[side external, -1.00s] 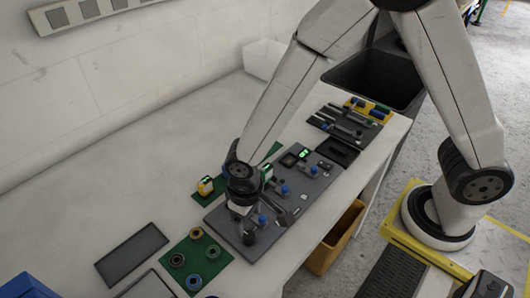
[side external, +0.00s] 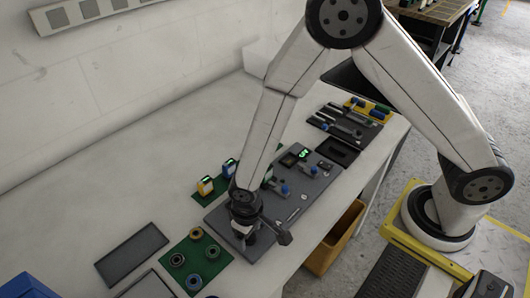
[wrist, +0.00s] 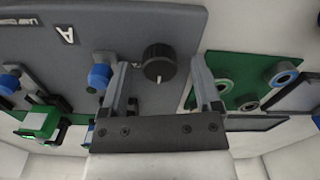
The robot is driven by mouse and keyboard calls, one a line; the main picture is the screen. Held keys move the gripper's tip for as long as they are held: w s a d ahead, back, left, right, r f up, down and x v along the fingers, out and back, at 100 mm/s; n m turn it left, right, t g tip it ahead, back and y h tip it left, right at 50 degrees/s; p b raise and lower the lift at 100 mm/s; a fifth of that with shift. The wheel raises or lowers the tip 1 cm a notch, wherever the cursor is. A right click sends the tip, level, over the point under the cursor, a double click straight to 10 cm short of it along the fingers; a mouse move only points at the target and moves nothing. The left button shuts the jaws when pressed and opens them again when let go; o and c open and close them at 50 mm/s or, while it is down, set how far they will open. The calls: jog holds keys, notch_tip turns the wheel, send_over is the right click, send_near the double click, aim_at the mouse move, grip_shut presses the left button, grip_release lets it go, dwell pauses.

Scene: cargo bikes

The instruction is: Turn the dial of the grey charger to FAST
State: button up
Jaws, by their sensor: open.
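My gripper (wrist: 158,72) is open in the wrist view, with one finger at each side of a round black dial (wrist: 159,62). The dial has a ribbed rim and a light mark, and it stands on a grey board (wrist: 150,20). Whether the fingers touch the dial I cannot tell. In the side view my gripper (side external: 247,238) is low over the near left end of the grey board (side external: 216,219), and the dial is hidden there. No FAST lettering is readable, and I cannot make out a separate grey charger.
Blue knobs on brackets (wrist: 100,76) stand beside the dial. A green mat (side external: 209,263) with several rings lies left of the board, near a dark tray (side external: 132,254). The table's back left is clear.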

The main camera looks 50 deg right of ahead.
grip_shut()
jog(key=shift+m, duration=0.4)
jog(key=m, duration=1.3)
dwell(0.3)
dwell(0.4)
grip_release()
